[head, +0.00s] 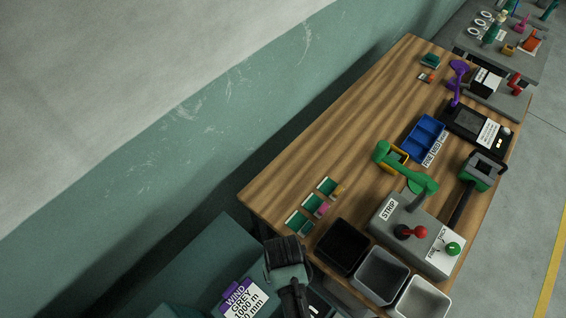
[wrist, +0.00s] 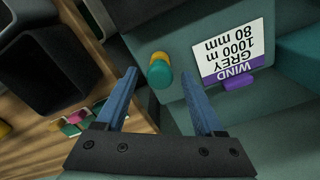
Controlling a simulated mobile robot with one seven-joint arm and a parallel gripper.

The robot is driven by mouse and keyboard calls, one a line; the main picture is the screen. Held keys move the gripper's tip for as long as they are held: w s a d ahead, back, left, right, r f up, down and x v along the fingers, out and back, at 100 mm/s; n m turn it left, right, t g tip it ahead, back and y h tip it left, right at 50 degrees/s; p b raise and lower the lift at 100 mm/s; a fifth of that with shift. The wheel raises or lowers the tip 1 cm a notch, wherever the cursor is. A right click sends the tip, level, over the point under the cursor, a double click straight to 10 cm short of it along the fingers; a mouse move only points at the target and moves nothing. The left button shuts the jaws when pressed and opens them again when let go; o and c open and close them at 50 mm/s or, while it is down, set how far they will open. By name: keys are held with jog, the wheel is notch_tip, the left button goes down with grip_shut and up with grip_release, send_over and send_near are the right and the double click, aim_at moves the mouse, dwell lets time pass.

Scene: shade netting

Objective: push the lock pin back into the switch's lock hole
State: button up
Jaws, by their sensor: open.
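A small round knob with a teal cap and a yellow collar (wrist: 159,72) stands out from a grey-green panel (wrist: 170,40) in the wrist view. It may be the lock pin or part of the switch; I cannot tell which. No lock hole is visible. My gripper (wrist: 160,88) is open, its two blue fingers apart, with the knob in view between their tips. Nothing is held, and contact with the knob cannot be made out. In the head view the knob is not visible, and a dark part of my arm covers some of that area.
A white and purple label reading WIND GREY (wrist: 232,52) is right of the knob. The wooden table (head: 335,150) carries a black bin (head: 342,246), grey bins, a grey lever box marked STRIP (head: 385,245), a blue tray (head: 424,138) and small coloured pieces.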

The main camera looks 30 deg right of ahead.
jog(key=shift+f, duration=0.7)
jog(key=shift+r, duration=0.1)
grip_shut()
dwell(0.3)
